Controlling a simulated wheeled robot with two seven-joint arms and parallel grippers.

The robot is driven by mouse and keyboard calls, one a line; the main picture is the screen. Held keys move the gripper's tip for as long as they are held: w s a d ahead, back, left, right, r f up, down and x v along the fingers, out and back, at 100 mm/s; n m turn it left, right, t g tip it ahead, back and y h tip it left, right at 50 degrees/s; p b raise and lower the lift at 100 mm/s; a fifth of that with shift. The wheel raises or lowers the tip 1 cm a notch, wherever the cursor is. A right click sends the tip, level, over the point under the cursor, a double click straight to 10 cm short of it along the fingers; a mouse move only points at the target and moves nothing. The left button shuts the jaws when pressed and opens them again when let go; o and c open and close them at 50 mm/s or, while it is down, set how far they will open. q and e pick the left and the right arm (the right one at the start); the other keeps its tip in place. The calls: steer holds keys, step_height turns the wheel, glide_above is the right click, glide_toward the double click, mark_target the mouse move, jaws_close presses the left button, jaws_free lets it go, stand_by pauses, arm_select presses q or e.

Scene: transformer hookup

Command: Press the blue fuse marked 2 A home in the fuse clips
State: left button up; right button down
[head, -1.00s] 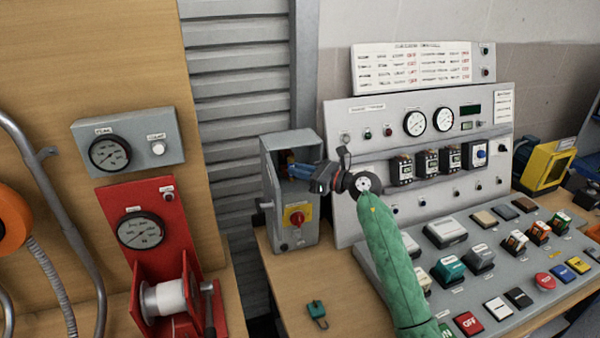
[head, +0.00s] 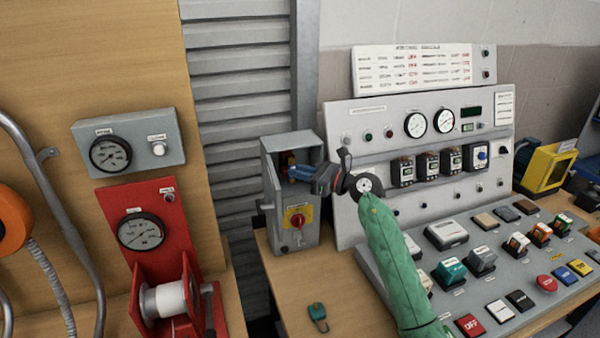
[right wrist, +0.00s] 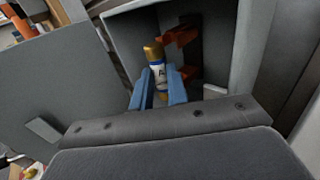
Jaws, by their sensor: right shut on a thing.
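The fuse (right wrist: 158,68) shows in the right wrist view, with a brass-coloured cap and a white label with dark blue marking. My right gripper (right wrist: 159,88) has its blue fingers shut on it. The orange-brown fuse clips (right wrist: 181,37) are inside the grey box, just right of the fuse. The cap is close to the upper clip; I cannot tell whether they touch. The lower clip is partly hidden by the fingers. In the head view my right gripper (head: 298,172) reaches into the open box (head: 272,188). My left gripper is not in view.
The box has a red rotary switch (head: 298,219) on a yellow plate below the opening. Its open door (right wrist: 60,85) stands at the left in the wrist view. A green padlock (head: 317,312) lies on the bench. A meter panel (head: 345,150) stands at the right.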

steer(key=shift+w+a, duration=0.15)
steer(key=shift+w, duration=0.3)
stand_by(0.3)
steer(key=shift+s+b, duration=0.3)
steer(key=shift+b, duration=0.05)
steer(key=shift+r, duration=0.1)
stand_by(0.8)
steer(key=shift+s+f+b, duration=0.15)
steer(key=shift+f+b, duration=0.05)
steer(key=shift+b, duration=0.55)
stand_by(0.7)
steer(key=shift+w+r+b, duration=0.3)
steer(key=shift+w+b, duration=0.1)
steer(key=shift+w, duration=0.05)
stand_by(0.9)
steer(key=shift+s+a+f, duration=0.2)
steer(key=shift+f, duration=0.1)
stand_by(0.5)
